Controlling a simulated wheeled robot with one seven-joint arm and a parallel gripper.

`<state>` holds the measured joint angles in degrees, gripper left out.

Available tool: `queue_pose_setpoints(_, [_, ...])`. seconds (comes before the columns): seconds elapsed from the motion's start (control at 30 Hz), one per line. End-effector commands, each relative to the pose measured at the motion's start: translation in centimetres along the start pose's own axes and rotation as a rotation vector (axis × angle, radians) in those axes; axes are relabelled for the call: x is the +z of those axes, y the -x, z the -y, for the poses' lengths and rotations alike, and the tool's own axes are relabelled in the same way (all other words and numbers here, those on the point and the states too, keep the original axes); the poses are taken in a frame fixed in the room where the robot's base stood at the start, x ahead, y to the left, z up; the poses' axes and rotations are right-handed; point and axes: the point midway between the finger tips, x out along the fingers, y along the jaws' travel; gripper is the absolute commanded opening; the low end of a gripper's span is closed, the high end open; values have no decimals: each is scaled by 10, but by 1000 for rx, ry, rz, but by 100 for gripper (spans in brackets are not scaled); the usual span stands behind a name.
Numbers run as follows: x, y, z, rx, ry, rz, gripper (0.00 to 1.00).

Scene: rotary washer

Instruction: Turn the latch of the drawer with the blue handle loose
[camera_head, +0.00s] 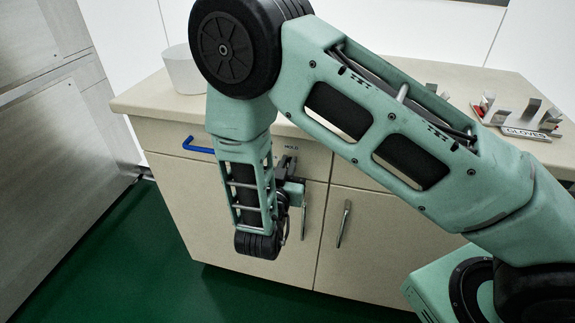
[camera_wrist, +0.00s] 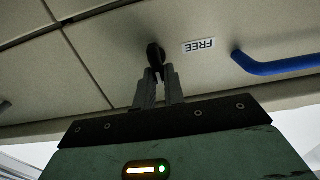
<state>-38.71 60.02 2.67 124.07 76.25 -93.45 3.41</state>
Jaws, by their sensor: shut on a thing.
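The blue handle (camera_head: 198,146) is on the drawer front (camera_head: 165,133) at the upper left of the cabinet. It also shows at the right in the wrist view (camera_wrist: 272,66). The latch is a small dark knob (camera_wrist: 155,54) on the same front. My gripper (camera_wrist: 159,76) is shut on the latch, with one finger on each side of its lower end. The latch looks roughly upright in the wrist view. A FREE label (camera_wrist: 199,46), upside down there, sits between latch and blue handle. In the head view a HOLD label (camera_head: 291,147) shows right of my forearm, which hides much of the latch area.
The beige cabinet has doors below with metal handles (camera_head: 343,224). On its counter (camera_head: 140,101) stand a white container (camera_head: 184,70) and, at the right, a GLOVES holder (camera_head: 531,133). A grey metal cabinet (camera_head: 60,170) stands at the left. The green floor (camera_head: 140,255) in front is clear.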

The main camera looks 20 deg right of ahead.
Motion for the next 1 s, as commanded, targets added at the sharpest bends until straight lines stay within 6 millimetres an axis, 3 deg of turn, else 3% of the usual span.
queue_pose_setpoints(0.37, [2, 1, 1, -2, 123, 11, 0])
queue_pose_setpoints(1.0, [7, 2, 8, -4, 705, 12, 0])
